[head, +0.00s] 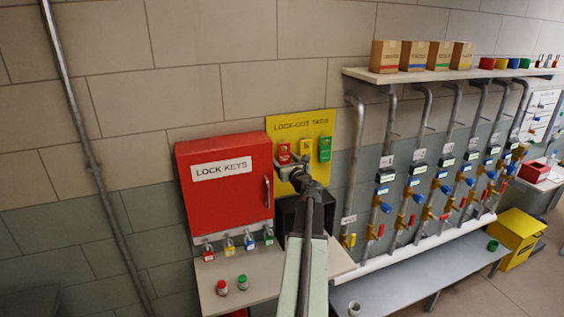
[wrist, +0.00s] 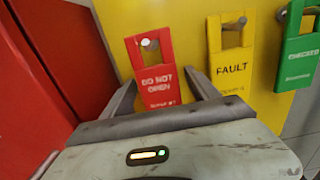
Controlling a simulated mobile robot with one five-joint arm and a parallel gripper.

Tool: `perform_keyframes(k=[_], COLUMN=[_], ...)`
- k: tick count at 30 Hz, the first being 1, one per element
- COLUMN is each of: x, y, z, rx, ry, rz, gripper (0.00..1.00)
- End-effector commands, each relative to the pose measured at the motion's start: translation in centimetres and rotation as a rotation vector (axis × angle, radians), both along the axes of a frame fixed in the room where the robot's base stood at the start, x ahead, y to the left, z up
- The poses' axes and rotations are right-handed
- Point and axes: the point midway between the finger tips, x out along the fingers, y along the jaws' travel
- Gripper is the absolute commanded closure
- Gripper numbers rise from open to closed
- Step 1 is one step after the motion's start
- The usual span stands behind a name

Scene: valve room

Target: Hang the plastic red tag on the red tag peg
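The red tag (wrist: 157,80), lettered "DO NOT OPEN", is upright against the yellow board in the wrist view. A grey peg (wrist: 150,43) shows within its top opening. The tag also shows in the head view (head: 284,153), at the left of the board. My gripper (wrist: 160,78) has one finger on each side of the tag's lower part. The fingers look apart, with a small gap at the tag's edges. In the head view my gripper (head: 292,168) is in front of the board, just below the tag. My arm hides the board's lower part.
A yellow "FAULT" tag (wrist: 230,58) and a green tag (wrist: 298,50) hang on pegs to the right. The red lock-keys cabinet (head: 225,185) stands close on the left. Several valve pipes (head: 390,150) line the right wall. A table (head: 215,275) is below.

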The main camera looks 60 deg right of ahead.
Motion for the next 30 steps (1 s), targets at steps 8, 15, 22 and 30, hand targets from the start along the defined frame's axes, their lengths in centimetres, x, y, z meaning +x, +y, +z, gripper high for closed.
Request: perform_keyframes(k=[8, 15, 22, 30], x=[-0.8, -4.6, -6.4, -6.3], y=[0.8, 3.6, 4.8, 4.7], z=[0.0, -0.1, -0.1, 0.4], rx=[0.000, -0.001, -0.001, -0.001], ry=[0.000, -0.001, -0.001, -0.001], rz=[0.001, -0.001, 0.000, 0.000], gripper=[0.28, 0.28, 0.28, 0.28])
